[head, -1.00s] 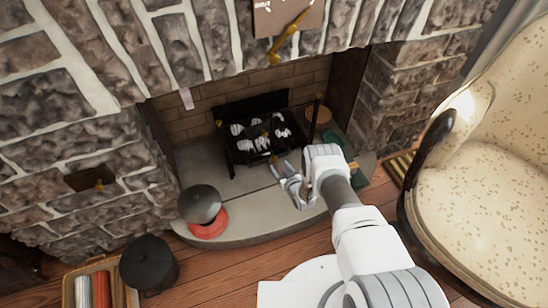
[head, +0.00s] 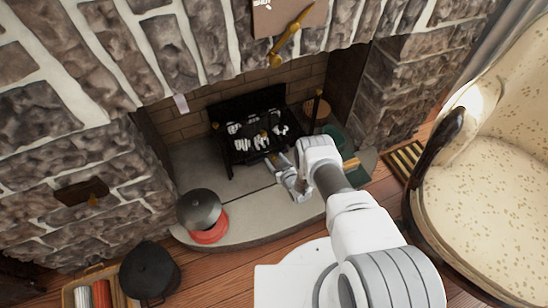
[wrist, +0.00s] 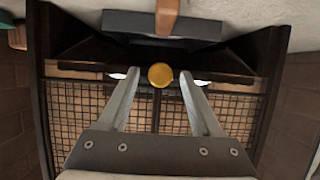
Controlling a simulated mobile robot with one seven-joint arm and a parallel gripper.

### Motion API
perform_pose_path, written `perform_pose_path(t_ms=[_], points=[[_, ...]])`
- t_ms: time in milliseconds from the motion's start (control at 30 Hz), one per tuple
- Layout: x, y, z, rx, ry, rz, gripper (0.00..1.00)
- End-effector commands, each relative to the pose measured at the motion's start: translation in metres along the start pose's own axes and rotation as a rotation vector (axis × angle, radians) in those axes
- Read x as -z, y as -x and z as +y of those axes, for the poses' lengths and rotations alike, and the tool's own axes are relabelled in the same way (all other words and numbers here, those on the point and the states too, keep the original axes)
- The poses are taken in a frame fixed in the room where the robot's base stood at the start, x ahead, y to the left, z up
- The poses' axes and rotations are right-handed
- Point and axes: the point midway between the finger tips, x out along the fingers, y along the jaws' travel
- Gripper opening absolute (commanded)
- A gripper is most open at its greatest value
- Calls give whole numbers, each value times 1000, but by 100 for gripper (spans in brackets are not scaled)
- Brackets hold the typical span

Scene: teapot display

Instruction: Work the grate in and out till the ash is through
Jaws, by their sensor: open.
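The dark iron grate (head: 229,162) stands in the fireplace with several pale, ash-coated lumps (head: 258,131) in it. My gripper (head: 276,160) is at the grate's lower front, with its fingers pointing in toward it. In the wrist view my gripper (wrist: 160,76) is open, with one finger on each side of a round brass knob (wrist: 160,75). Gaps show between the knob and both fingers. Behind the fingers is dark wire mesh (wrist: 85,110) in a dark frame. How the knob joins the grate is hidden, and I cannot make out loose ash below.
A dark pot (head: 199,208) sits on a red base (head: 210,236) at the hearth's left. A black lidded pot (head: 150,268) is on the floor. A green object (head: 333,138) stands right of the grate. An armchair (head: 480,190) fills the right. The hearth slab (head: 250,204) is partly bare.

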Motion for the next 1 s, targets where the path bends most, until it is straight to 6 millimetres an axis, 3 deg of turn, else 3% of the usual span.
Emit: perform_pose_path(t_ms=[367, 733, 1000], points=[[-1, 0, 0, 0, 0, 0, 66], [-1, 0, 0, 0, 0, 0, 1], [-1, 0, 0, 0, 0, 0, 0]])
